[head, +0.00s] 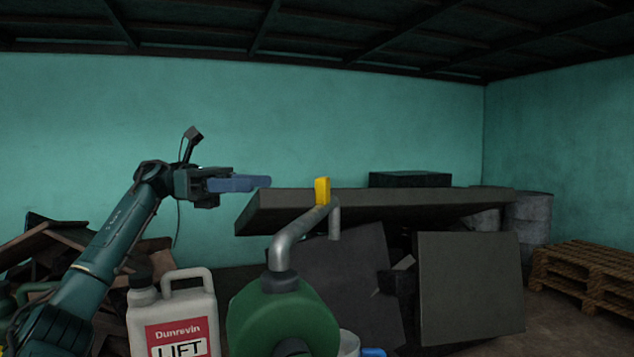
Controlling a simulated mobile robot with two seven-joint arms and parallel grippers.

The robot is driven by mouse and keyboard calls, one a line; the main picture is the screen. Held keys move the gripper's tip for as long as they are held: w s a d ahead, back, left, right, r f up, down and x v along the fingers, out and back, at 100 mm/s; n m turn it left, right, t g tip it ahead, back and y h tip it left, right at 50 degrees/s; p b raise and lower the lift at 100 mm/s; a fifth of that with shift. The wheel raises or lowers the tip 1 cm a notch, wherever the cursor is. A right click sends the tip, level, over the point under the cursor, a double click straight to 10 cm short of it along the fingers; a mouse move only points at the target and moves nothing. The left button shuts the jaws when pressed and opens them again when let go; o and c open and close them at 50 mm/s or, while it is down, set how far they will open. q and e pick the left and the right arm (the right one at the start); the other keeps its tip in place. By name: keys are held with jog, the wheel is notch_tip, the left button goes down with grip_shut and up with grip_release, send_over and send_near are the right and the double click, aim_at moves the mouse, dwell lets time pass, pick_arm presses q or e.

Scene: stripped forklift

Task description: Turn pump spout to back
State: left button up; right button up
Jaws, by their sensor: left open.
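The pump stands at the bottom centre on a green rounded container (285,325). Its grey pipe spout (293,240) rises from a dark collar and slants up to the right, away from me. The spout's end (335,220) bends downward. A yellow upright tab (322,190) sits at the top of the spout. My left gripper (267,182) is level, its blue fingers pointing right, to the left of the yellow tab with a gap between in the picture. It is open and appears to hold nothing. The fingers are seen edge-on. My right gripper is not in view.
A white "Dunrovin LIFT" jug (178,310) stands left of the pump. A dark slab top (420,200) lies behind the spout, with a dark box (410,179) on it. Leaning panels (470,288), drums (528,218) and a wooden pallet (585,272) are further right.

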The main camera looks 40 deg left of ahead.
aim_at(323, 184)
pick_arm(q)
jog(key=shift+w+p+x, duration=0.15)
jog(key=shift+p+x, duration=0.65)
jog(key=shift+x, duration=2.45)
jog(key=shift+w+p+x, duration=0.1)
jog(key=shift+p+x, duration=0.7)
jog(key=shift+x, duration=2.45)
jog(key=shift+a+r, duration=0.1)
jog(key=shift+a, duration=0.05)
jog(key=shift+c, duration=0.2)
grip_shut()
